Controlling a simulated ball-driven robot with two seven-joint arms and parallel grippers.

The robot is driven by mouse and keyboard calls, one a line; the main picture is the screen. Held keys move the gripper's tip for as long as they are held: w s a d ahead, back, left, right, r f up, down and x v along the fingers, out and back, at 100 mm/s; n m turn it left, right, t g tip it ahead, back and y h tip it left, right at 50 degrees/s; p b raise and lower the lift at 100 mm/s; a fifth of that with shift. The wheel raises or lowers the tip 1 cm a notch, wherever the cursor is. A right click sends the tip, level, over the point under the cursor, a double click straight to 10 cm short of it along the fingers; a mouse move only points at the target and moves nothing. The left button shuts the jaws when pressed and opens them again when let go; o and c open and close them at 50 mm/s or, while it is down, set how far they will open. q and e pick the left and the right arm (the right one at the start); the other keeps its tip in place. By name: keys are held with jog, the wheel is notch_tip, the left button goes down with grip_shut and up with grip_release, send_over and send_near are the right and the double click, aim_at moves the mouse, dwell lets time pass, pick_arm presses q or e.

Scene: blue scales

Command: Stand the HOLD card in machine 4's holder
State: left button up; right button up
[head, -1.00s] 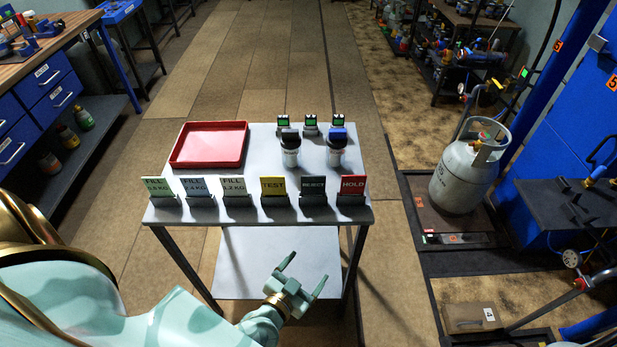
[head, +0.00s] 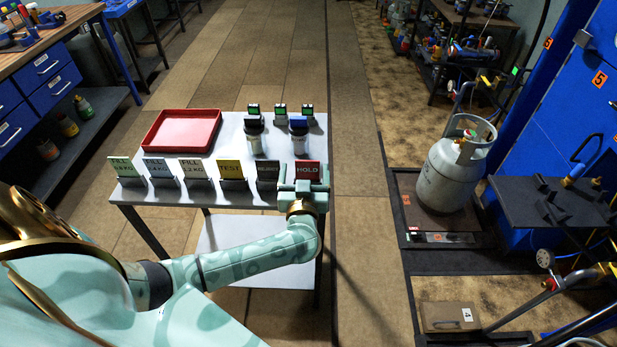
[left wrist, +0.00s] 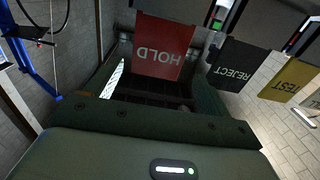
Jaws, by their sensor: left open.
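The red HOLD card (head: 307,170) stands upright in a dark holder at the right end of the card row on the grey table's near edge. It shows upside down in the left wrist view (left wrist: 160,47). My left gripper (head: 303,184) is at this card, with its fingers open on either side of it. I cannot tell whether a finger touches the card. A brown box (head: 440,318) with a 4 label lies low at the right. My right gripper is not in view.
The yellow TEST card (head: 230,170) and several FILL cards (head: 160,168) continue the row leftward. A red tray (head: 150,143) and two dark-topped jars (head: 254,142) stand behind. A grey gas cylinder (head: 447,178) stands on a scale at the right. The aisle right of the table is clear.

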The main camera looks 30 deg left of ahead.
aim_at(307, 165)
pick_arm(q)
jog(key=b+x, duration=0.1)
jog(key=x, duration=0.4)
jog(key=shift+w+d+f+b, duration=0.2)
jog(key=shift+w+d+b, duration=0.05)
jog(key=shift+b, duration=0.15)
jog(key=shift+s+r, duration=0.1)
jog(key=c, duration=1.1)
jog(key=shift+c, duration=0.2)
